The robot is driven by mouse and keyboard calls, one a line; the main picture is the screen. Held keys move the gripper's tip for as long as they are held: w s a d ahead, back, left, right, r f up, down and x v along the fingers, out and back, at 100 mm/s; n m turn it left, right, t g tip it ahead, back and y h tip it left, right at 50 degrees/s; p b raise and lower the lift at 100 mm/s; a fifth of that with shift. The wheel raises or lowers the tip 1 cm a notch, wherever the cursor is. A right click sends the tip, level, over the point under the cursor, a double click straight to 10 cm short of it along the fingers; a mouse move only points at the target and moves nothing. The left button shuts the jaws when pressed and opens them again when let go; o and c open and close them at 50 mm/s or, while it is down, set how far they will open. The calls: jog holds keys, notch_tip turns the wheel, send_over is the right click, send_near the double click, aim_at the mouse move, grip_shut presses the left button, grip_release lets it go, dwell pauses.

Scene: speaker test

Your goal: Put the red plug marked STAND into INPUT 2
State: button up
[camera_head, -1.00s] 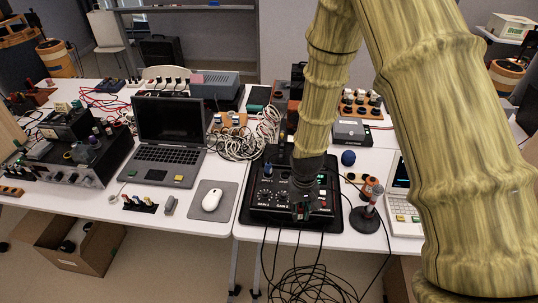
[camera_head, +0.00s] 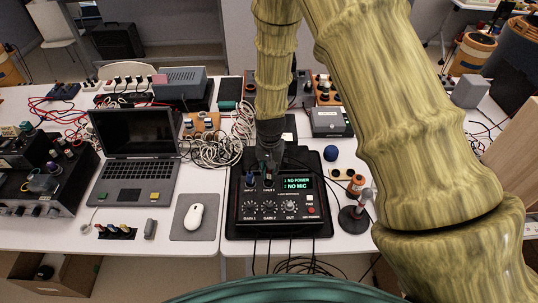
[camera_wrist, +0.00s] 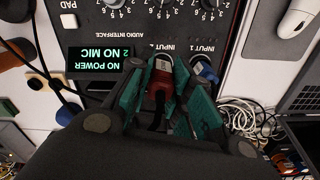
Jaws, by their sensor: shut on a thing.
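The black audio interface (camera_head: 275,224) stands on the table, its display reading NO POWER and NO MIC. My gripper (camera_head: 268,178) is over its INPUT 2 area. In the wrist view my green-padded gripper (camera_wrist: 167,92) is shut on a red plug (camera_wrist: 160,79) with a pale end and a dark cable. The plug is at the INPUT 2 socket, beside its label; I cannot tell how deep it sits. Its STAND marking is not readable. A blue plug (camera_wrist: 205,68) is at INPUT 1, close beside my finger; it also shows in the head view (camera_head: 249,180).
A mouse (camera_head: 195,216) on a grey pad and a laptop (camera_head: 135,150) lie left. A microphone stand (camera_head: 354,218), an orange-and-dark item (camera_head: 355,185) and a blue ball (camera_head: 330,153) are right. White cables (camera_head: 215,150) lie behind. Dark cables hang off the front edge.

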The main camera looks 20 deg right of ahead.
jog(key=shift+w+r+m+p, duration=0.35)
jog(key=shift+w+r+m, duration=0.2)
jog(key=shift+m, duration=0.95)
jog(key=shift+w+d+f+b, duration=0.15)
jog(key=shift+f+b, duration=0.4)
jog(key=shift+f, duration=0.55)
jog(key=shift+w+a+f+b, duration=0.1)
jog(key=shift+w+f+b, duration=0.35)
jog(key=shift+f, duration=0.65)
jog(key=shift+w+d+f+b, duration=0.1)
jog(key=shift+f+b, duration=0.55)
jog(key=shift+f, duration=0.45)
jog(key=shift+s+f, duration=0.1)
jog(key=shift+f, duration=0.1)
jog(key=o, duration=1)
jog(key=shift+c, duration=0.2)
